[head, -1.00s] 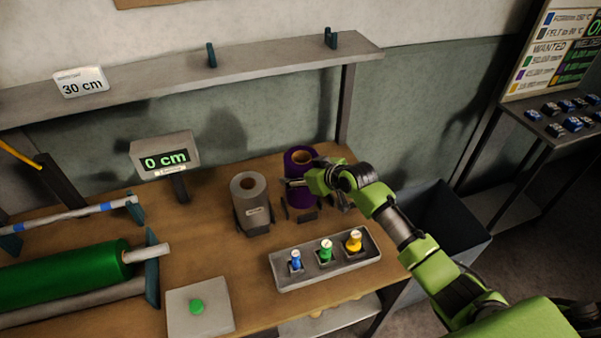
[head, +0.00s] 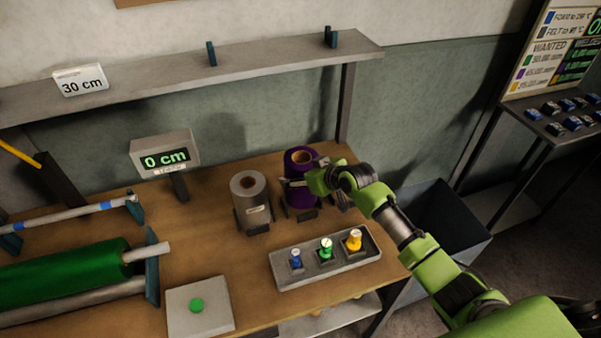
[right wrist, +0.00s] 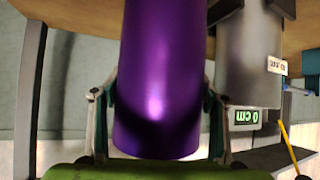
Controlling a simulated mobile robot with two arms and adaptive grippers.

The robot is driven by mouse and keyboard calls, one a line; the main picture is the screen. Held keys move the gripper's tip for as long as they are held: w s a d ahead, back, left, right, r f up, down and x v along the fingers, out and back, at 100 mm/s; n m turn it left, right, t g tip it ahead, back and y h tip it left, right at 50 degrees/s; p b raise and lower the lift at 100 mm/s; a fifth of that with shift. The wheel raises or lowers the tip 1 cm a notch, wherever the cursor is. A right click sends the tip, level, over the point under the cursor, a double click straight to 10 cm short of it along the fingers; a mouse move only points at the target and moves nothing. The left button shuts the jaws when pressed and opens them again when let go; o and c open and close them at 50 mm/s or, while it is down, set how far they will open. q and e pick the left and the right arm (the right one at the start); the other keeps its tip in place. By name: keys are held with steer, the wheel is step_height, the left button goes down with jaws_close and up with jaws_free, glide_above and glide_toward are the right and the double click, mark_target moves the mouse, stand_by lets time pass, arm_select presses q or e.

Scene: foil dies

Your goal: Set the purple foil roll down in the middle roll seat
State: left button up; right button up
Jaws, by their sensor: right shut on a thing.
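The purple foil roll (head: 301,165) stands upright at the back of the wooden bench, just right of the grey roll (head: 248,188). My right gripper (head: 299,183) is shut on it from the right side. In the right wrist view the purple roll (right wrist: 160,80) fills the space between the two fingers. Dark seat posts (head: 306,215) show in front of the purple roll's base. The roll looks to be within or just above this seat; I cannot tell whether its base touches the bench. My left gripper is out of view.
The grey roll stands close on the left, in its own dark posts. A tray (head: 311,278) with blue, green and yellow pegs lies in front. A length display (head: 165,155) stands left, a shelf (head: 270,60) hangs behind, and a dark bin (head: 440,225) is to the right.

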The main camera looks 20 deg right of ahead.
steer(key=shift+w+f+b, duration=0.1)
steer(key=shift+f+b, duration=1.45)
steer(key=shift+f, duration=0.5)
steer(key=o, duration=1.9)
steer(key=shift+s+f, duration=0.2)
steer(key=shift+f, duration=0.05)
steer(key=shift+s+d+r, duration=0.2)
steer(key=shift+s+r, duration=0.2)
steer(key=v, duration=1.1)
